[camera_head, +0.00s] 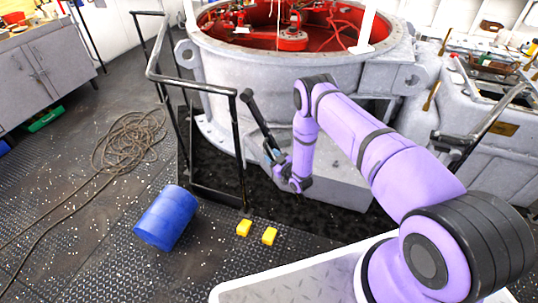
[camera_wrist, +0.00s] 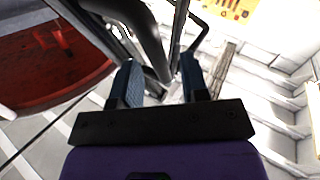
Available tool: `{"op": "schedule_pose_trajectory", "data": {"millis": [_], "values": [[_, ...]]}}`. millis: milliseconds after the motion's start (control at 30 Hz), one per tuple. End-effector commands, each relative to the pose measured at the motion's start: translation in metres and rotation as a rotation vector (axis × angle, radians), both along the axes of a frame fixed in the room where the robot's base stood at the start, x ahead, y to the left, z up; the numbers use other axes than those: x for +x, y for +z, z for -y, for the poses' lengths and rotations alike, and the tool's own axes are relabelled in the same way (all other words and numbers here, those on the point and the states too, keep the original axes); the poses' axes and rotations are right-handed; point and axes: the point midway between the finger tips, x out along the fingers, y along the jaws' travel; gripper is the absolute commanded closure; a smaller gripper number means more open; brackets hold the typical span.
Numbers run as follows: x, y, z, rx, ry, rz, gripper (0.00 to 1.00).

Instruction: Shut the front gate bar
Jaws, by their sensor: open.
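The front gate bar appears to be the short black bar (camera_head: 257,115) standing tilted beside the left railing in the head view. In the wrist view a thick dark bar (camera_wrist: 150,38) runs down from the top, its lower end between the two fingers. My gripper (camera_head: 271,152) is at the lower end of the bar in the head view. In the wrist view my gripper (camera_wrist: 158,72) is open, with one blue-grey finger on each side of the bar. I cannot tell whether either finger touches it.
A black railing (camera_head: 190,86) stands left of the bar, and another railing (camera_head: 490,115) is at the right. A large grey round housing (camera_head: 240,70) with a red interior is behind. A blue barrel (camera_head: 166,218), two yellow blocks (camera_head: 244,228) and coiled rope (camera_head: 128,140) lie on the deck.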

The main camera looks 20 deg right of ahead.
Motion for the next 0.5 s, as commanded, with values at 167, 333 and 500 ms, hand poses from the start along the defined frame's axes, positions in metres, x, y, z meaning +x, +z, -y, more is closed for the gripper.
{"op": "schedule_pose_trajectory", "data": {"millis": [167,333,500], "values": [[0.016,0.0,-0.007,0.0,0.001,-0.002,0.59],[0.02,0.0,-0.009,0.001,0.0,-0.001,0.59],[0.02,0.0,-0.009,0.0,0.001,-0.002,0.59]]}}
